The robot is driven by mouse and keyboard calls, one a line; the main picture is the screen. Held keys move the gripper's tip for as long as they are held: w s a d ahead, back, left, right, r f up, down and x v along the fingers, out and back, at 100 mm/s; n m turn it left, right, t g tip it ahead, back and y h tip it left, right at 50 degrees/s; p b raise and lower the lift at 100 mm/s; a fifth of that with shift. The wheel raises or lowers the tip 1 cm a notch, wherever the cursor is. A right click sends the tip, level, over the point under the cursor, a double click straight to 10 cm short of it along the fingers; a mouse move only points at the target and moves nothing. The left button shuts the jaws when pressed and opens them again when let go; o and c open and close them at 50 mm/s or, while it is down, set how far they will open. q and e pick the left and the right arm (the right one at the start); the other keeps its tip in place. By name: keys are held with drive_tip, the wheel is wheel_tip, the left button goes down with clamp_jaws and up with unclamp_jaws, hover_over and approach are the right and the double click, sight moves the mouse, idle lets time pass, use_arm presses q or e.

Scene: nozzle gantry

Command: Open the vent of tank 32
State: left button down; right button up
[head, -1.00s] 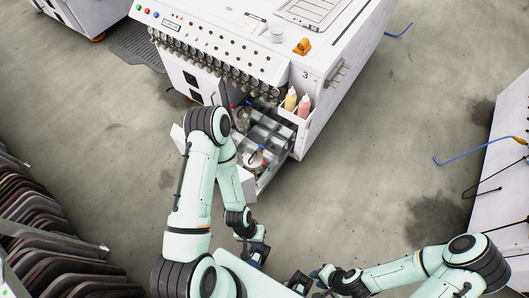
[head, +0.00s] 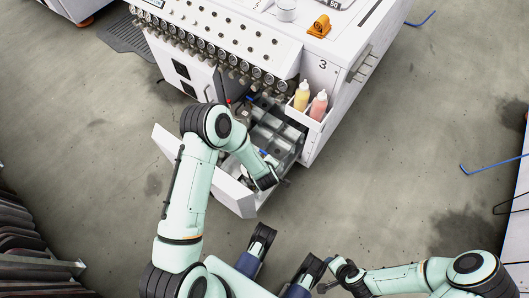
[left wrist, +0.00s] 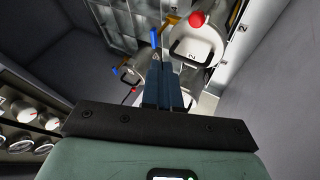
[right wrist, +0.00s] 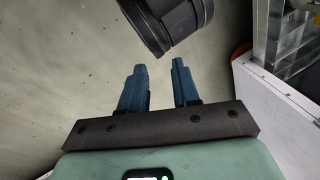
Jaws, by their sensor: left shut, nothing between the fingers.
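The drawer (head: 203,172) of the white machine is pulled out, and my left arm reaches into it. In the left wrist view a white tank (left wrist: 205,45) has a red cap (left wrist: 197,19) and a dark handle; its label is only partly legible. Another pale tank (left wrist: 130,74), with a blue part, is at left. A blue part (left wrist: 154,38) stands just beyond my left fingertips. Which tank is 32 cannot be told. My left gripper (left wrist: 160,66) is shut and empty above the tanks; the head view hides its fingers. My right gripper (right wrist: 160,72) is open and empty, away from the drawer.
A yellow bottle (head: 301,96) and a pink bottle (head: 318,105) stand in a side holder above the drawer. A row of round fittings (head: 220,62) overhangs it. Drawer walls (left wrist: 278,95) flank my left gripper. The floor at right is largely clear.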

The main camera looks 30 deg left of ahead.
use_arm(q)
drive_tip(key=shift+w+a+f, duration=0.2)
drive_tip(key=shift+w+f, duration=0.15)
drive_tip(key=shift+f, duration=0.25)
drive_tip(key=shift+r, duration=0.1)
use_arm(e)
drive_tip(key=shift+w+d+f, duration=0.15)
drive_tip(key=shift+w+f, duration=0.35)
drive_tip(key=shift+w, duration=0.3)
